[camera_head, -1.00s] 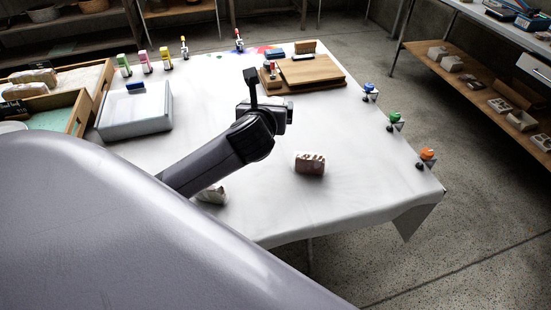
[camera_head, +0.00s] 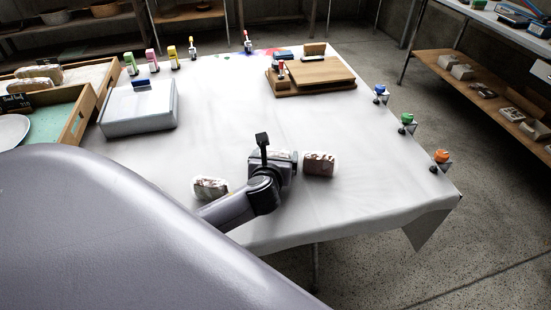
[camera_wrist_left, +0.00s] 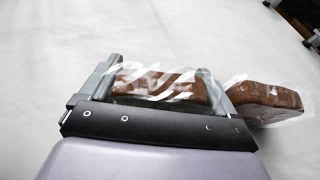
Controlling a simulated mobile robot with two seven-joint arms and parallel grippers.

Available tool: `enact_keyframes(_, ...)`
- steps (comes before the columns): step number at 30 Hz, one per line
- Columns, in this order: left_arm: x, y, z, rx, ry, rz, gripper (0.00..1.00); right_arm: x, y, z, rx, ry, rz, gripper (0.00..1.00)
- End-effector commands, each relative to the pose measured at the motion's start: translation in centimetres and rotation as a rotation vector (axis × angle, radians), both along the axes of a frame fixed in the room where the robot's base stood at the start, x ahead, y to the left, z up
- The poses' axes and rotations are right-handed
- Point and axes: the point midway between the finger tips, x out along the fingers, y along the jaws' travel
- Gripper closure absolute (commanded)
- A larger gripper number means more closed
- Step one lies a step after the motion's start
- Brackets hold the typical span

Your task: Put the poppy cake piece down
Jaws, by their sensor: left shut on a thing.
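My left gripper (camera_head: 285,158) is low over the front of the white-covered table. It is shut on the poppy cake piece (camera_wrist_left: 160,84), a brown wrapped piece lying between the two fingers in the left wrist view. In the head view the gripper mostly hides this piece. A second wrapped piece (camera_head: 319,164) lies on the cloth just right of the gripper; it also shows in the wrist view (camera_wrist_left: 268,100), close against the right finger. I cannot tell whether the held piece touches the cloth. My right gripper is out of view.
Another wrapped piece (camera_head: 210,188) lies left of the gripper, near my arm. A pale box (camera_head: 138,108) stands at the left and a wooden board (camera_head: 318,74) at the back right. Small coloured clips line the table's right edge. The middle of the tablecloth (camera_head: 225,115) is clear.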

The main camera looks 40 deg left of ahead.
Motion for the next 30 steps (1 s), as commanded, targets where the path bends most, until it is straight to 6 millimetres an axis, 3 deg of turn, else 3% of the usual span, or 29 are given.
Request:
enact_keyframes(9,0.0,0.0,-0.2,0.001,-0.002,0.0,0.21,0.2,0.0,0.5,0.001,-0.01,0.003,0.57)
enact_keyframes(10,0.0,0.0,-0.1,0.001,-0.002,0.0,0.01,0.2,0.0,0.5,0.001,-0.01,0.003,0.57)
enact_keyframes(20,0.0,0.0,0.3,0.0,-0.002,-0.001,0.0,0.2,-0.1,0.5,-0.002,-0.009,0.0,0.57)
enact_keyframes(30,-4.5,-2.3,2.4,-0.001,0.0,-0.002,0.0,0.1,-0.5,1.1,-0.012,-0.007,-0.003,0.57)
